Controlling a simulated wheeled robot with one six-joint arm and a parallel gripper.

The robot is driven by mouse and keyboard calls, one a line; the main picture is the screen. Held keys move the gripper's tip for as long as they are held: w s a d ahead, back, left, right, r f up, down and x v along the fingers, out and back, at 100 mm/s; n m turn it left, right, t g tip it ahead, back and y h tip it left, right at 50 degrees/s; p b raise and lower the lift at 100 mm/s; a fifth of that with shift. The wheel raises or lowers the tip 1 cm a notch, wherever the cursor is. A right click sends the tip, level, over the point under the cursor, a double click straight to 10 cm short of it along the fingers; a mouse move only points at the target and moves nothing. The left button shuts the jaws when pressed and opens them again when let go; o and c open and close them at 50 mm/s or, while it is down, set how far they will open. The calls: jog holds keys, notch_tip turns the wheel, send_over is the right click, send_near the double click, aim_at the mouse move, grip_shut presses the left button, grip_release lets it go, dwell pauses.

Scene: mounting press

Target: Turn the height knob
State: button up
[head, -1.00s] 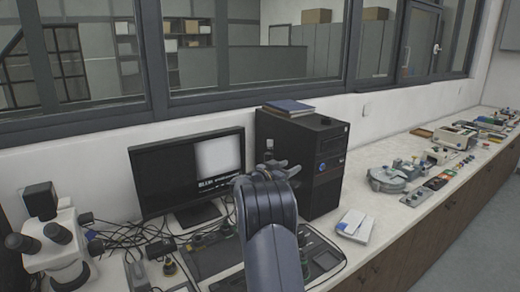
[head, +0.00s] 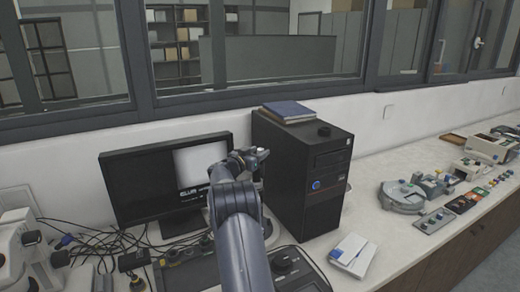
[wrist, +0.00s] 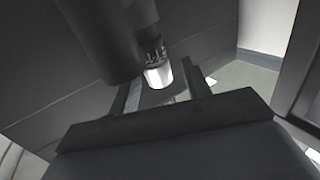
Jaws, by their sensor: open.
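My arm reaches forward over the bench in the head view. My gripper (head: 255,157) is small there, in front of the gap between the monitor and the black computer tower. In the wrist view the gripper's fingers (wrist: 163,90) are apart. A short bright cylinder shows between or beyond them, and I cannot tell what it is. A black control box with a dark round knob (head: 284,263) lies on the bench right of my arm. I cannot tell whether this is the height knob. Part of the box is hidden behind my arm.
The monitor (head: 140,187) and the computer tower (head: 301,178) stand against the wall, with cables at the left. A white microscope (head: 25,245) is cut off at the left edge. A white booklet (head: 352,253) lies right of the tower. Instruments (head: 405,195) stand farther right.

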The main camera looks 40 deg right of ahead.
jog(key=shift+d, duration=0.8)
jog(key=c, duration=1)
jog(key=shift+o, duration=0.2)
